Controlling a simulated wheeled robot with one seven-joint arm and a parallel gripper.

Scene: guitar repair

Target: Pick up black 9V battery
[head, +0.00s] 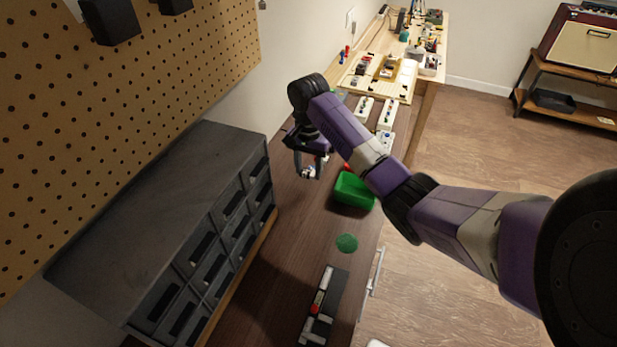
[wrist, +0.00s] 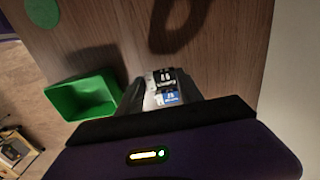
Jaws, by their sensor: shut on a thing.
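My gripper (head: 310,172) is over the dark wooden bench, left of the green bin. In the wrist view, my gripper (wrist: 167,88) is shut on the black 9V battery (wrist: 166,78). The battery is small and dark with white marks and a blue patch on its near part. The fingers cover its sides. A shadow on the wood lies apart from the fingers, so the battery seems to be held above the bench. In the head view the battery is too small to make out clearly.
The open green bin (head: 353,191) stands right of my gripper and also shows in the wrist view (wrist: 82,98). A green disc (head: 347,243) and a black tray (head: 325,305) lie nearer. A grey drawer cabinet (head: 165,200) stands at left. Pedals and tools are farther back.

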